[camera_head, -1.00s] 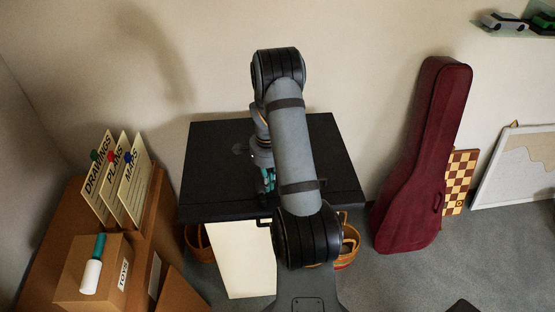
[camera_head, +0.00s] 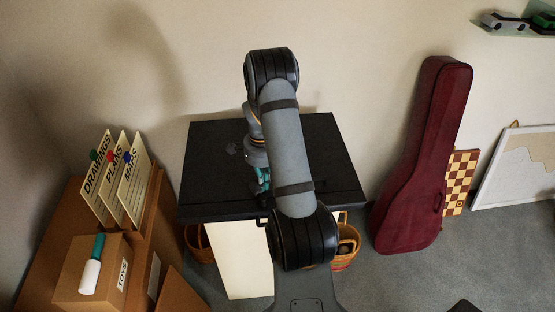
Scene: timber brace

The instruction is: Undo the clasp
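A chest with a black lid (camera_head: 215,185) and a white front (camera_head: 237,258) stands against the wall. A small dark fitting (camera_head: 262,221) shows at the lid's front edge, partly behind my arm. It may be the clasp, but it is too small and too covered to tell how it is set. My gripper (camera_head: 263,180), with teal parts, points down over the front part of the lid, behind the fitting in the picture. My arm covers much of it, so its fingertips and any contact are hidden.
A brown cabinet with a box (camera_head: 93,270) and upright cards (camera_head: 115,180) stands at left. A red guitar case (camera_head: 425,155) leans on the wall at right, near a chessboard (camera_head: 460,180). Baskets (camera_head: 347,247) flank the chest.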

